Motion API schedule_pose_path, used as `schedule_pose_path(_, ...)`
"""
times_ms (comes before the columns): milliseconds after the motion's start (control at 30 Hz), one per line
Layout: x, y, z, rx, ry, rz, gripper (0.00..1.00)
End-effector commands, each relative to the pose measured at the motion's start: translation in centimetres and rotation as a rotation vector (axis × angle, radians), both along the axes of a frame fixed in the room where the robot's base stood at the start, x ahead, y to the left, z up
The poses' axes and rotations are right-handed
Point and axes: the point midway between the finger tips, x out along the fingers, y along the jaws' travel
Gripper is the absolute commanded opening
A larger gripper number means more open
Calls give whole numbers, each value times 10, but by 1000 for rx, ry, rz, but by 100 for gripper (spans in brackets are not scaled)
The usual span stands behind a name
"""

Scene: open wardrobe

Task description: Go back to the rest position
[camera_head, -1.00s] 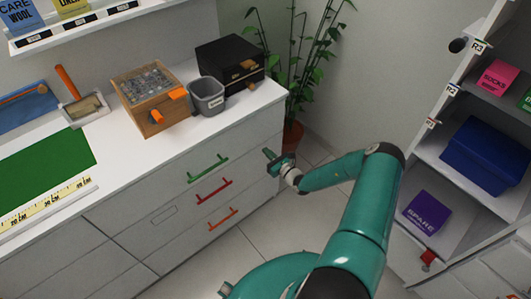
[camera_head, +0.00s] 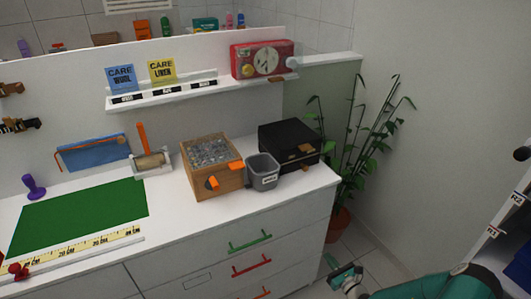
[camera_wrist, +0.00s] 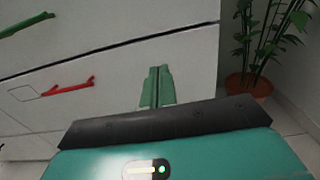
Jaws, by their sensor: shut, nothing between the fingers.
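My gripper (camera_head: 340,271) is at the lower right in the head view, just right of the drawer front and low beside the counter's right end. It is shut and empty. In the wrist view the green fingers (camera_wrist: 157,88) are together in front of a white drawer front. The red handle also shows in the wrist view (camera_wrist: 68,87). My gripper appears apart from the handles.
A potted plant (camera_head: 350,160) stands right of the counter (camera_head: 312,188). On the counter are a wooden box (camera_head: 212,166), a grey bin (camera_head: 262,172), a black box (camera_head: 289,146) and a green mat (camera_head: 80,215). A shelf unit (camera_head: 500,238) edges in at right. Some floor is free near the plant.

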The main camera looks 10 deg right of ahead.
Motion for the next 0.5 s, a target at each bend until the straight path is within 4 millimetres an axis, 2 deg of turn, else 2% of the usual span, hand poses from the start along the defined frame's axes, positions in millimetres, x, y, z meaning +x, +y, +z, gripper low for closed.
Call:
schedule_pose_path(167, 4, 9, 18, -48, -11, 69, 0)
schedule_pose_path(267, 9, 23, 44, -127, -27, 179, 0)
schedule_pose_path(500, 11, 73, 117, -373, -65, 511, 0)
